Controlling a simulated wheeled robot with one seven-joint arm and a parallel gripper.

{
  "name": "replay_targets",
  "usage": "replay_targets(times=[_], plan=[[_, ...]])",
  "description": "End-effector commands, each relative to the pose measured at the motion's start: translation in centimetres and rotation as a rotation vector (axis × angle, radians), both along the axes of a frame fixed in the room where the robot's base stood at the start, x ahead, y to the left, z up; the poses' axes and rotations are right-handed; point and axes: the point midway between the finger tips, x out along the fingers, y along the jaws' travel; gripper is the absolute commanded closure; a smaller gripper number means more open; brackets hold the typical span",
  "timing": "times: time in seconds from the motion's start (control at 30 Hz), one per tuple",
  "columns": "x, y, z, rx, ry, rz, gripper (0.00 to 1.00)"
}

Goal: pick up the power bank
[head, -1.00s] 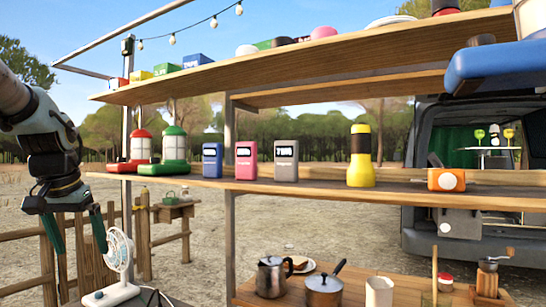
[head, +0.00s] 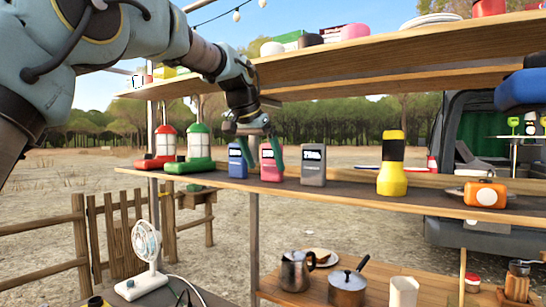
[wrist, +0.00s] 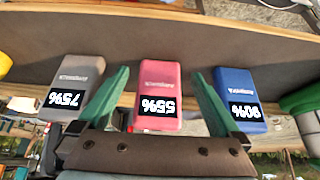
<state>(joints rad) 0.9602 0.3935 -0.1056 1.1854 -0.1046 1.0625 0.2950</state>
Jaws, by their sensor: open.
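Three power banks stand upright in a row on the middle shelf (head: 340,191). They are blue (head: 238,162), pink (head: 268,165) and grey (head: 313,166). The wrist view shows displays that appear to read 90% on the blue one (wrist: 238,95), 55% on the pink one (wrist: 160,92) and 75% on the grey one (wrist: 72,88). My gripper (head: 265,160) is open at the pink power bank. In the wrist view its green fingers (wrist: 159,76) lie one on each side of the pink one, with gaps and nothing gripped. Fingers partly cover the blue and pink ones in the head view.
Red (head: 164,142) and green (head: 199,146) lanterns stand left of the power banks. A yellow flashlight (head: 392,168) and an orange box (head: 484,194) stand to the right. The upper shelf (head: 400,62) runs above.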

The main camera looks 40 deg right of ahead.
Motion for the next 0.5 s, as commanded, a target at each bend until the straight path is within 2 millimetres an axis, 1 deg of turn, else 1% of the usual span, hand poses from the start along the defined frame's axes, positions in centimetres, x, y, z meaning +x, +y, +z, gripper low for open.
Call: replay_targets(times=[0.17, 0.4, 0.47, 0.5], plan=[[0.3, -1.2, 0.2, 0.001, 0.001, 0.0, 0.0], [1.2, -4.7, 0.3, 0.001, 0.001, 0.0, 0.0], [1.3, -5.2, 0.1, 0.002, 0.001, 0.0, 0.0], [1.3, -5.2, -0.3, 0.003, 0.002, 0.0, 0.0]])
